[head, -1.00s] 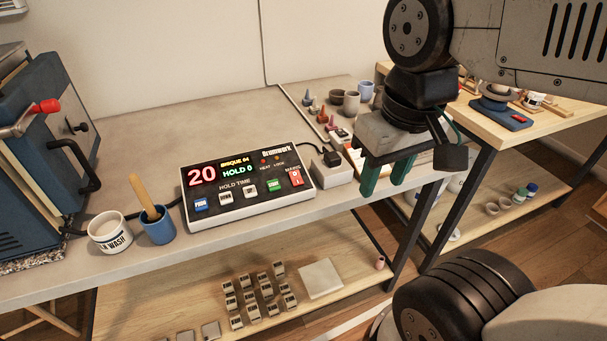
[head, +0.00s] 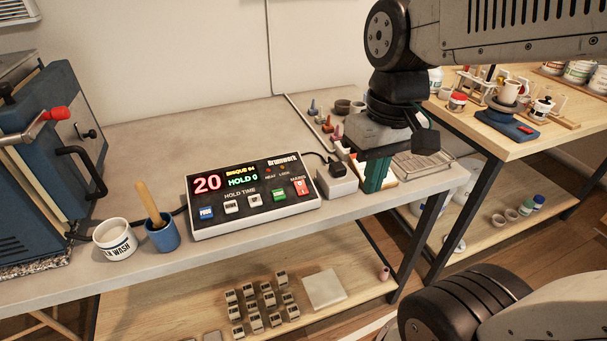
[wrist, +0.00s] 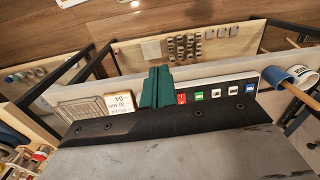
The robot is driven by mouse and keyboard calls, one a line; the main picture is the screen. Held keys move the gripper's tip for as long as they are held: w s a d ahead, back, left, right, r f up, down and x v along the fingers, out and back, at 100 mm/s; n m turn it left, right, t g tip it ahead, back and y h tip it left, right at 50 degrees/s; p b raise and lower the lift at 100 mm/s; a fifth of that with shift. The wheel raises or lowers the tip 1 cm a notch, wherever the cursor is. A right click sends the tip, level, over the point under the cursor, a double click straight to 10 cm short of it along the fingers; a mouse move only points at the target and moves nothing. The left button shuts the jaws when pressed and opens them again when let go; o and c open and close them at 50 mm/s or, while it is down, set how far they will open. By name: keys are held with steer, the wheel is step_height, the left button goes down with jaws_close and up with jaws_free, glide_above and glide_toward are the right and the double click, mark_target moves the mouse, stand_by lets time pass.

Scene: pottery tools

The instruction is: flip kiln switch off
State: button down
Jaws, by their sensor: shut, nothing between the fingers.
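The kiln controller (head: 238,223) is a white box with a black face on the grey table, its display lit with a red 20 and a green HOLD 0. Its red mains switch (head: 300,187) is at the right end of the face; it also shows in the wrist view (wrist: 182,98). Which way the rocker is tipped is too small to tell. My gripper (head: 376,180) has green fingers closed together and empty. It is to the right of the controller, beyond the white plug block, apart from the switch. In the wrist view the fingers (wrist: 157,86) appear just left of the switch.
A white plug block (head: 337,183) with a black plug stands between controller and gripper. A white wash cup (head: 115,241) and a blue cup (head: 162,235) with a wooden handle stand left. The blue kiln (head: 40,190) is at far left. A wire rack (head: 425,165) lies right of my gripper.

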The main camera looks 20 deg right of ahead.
steer(key=w+n+t+y, duration=0.1)
steer(key=w+n+y, duration=0.1)
steer(key=w+n, duration=1.5)
steer(key=shift+w+f+t+y, duration=0.2)
steer(key=shift+w+t+y, duration=0.05)
steer(key=shift+t+y, duration=0.05)
glide_above(299, 184)
steer(key=s, duration=0.1)
steer(key=f, duration=0.7)
steer(key=d+f, duration=0.1)
steer(key=f, duration=0.3)
steer(key=shift+s+f, duration=0.1)
steer(key=shift+f, duration=0.25)
steer(key=shift+w+f, duration=0.3)
steer(key=shift+f, duration=0.5)
steer(key=shift+w, duration=0.1)
